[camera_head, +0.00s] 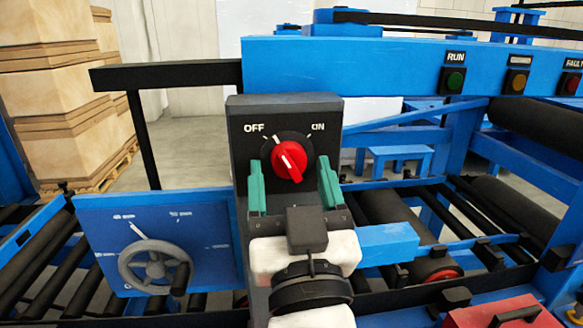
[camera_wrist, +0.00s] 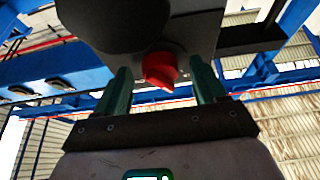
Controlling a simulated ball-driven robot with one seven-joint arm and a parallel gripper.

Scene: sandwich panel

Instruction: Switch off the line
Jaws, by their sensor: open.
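A red rotary switch knob (camera_head: 289,160) sits on a dark switch box (camera_head: 240,130) marked OFF at upper left and ON at upper right. The white line on the knob points up and to the left, toward OFF. My gripper (camera_head: 293,185) is open, with one green finger on each side below the knob in the head view. In the wrist view the red knob (camera_wrist: 160,70) shows between the two green fingers (camera_wrist: 162,88), with gaps at both sides. I cannot tell how far the fingertips are from the box face.
A blue panel with a grey handwheel (camera_head: 155,266) is at left. A blue beam (camera_head: 380,62) carries RUN and FAULT lamps; the RUN lamp (camera_head: 454,81) is green. Rollers (camera_head: 490,205) lie at right. Stacked boards (camera_head: 60,90) stand at back left.

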